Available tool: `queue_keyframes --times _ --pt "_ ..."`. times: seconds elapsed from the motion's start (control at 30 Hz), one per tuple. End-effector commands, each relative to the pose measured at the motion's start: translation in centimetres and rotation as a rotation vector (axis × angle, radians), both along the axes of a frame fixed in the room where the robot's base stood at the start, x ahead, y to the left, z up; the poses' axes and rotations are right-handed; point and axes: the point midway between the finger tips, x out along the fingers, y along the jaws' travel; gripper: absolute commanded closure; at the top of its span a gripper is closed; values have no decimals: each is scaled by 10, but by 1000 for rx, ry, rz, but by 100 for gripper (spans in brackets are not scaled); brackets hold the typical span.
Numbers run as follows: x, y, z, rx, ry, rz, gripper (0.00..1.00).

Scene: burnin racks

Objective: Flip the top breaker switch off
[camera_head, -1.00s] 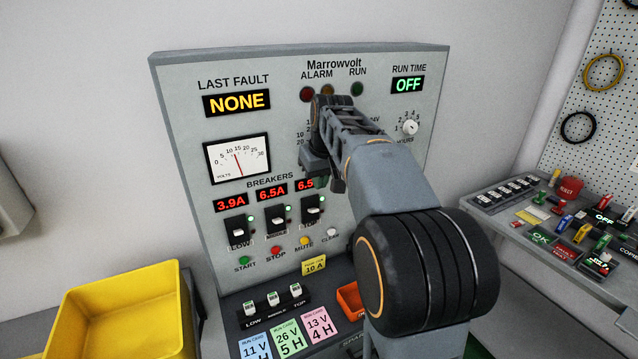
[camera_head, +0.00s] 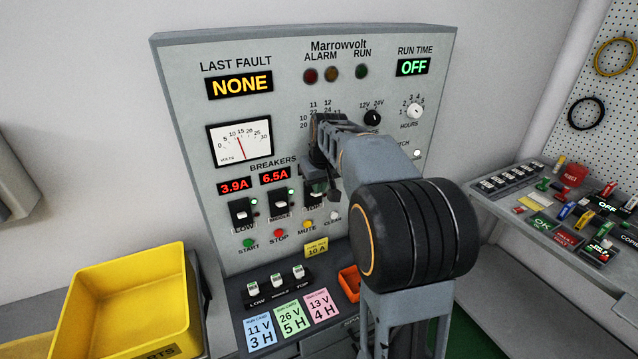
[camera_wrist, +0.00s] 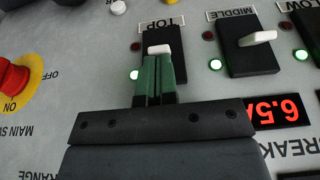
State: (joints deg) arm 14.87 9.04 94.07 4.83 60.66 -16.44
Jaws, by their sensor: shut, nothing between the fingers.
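The top breaker (camera_wrist: 150,45) is a black plate labelled TOP with a white-tipped lever (camera_wrist: 160,48); the wrist view shows it upside down. A green lamp (camera_wrist: 133,74) beside it is lit. My gripper (camera_wrist: 159,62) is shut and empty, its green fingertips over the breaker plate right at the lever; I cannot tell whether they touch it. The middle breaker (camera_wrist: 246,50) is next to it, its green lamp lit. In the head view my gripper covers much of the top breaker and its current display.
The low breaker (camera_head: 241,213) and the middle breaker are to the left in the head view. Coloured buttons (camera_head: 279,233) line the panel below. A yellow bin (camera_head: 125,300) stands lower left. A red main switch (camera_wrist: 14,80) shows at the wrist view's left.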

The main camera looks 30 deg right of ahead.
Motion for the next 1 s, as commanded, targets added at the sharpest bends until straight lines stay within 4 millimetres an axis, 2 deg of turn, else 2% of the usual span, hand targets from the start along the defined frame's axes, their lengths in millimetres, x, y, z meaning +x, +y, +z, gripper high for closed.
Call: queue_keyframes --times 1.0 --pt "-4 0 -10 -1 -182 -1 100"
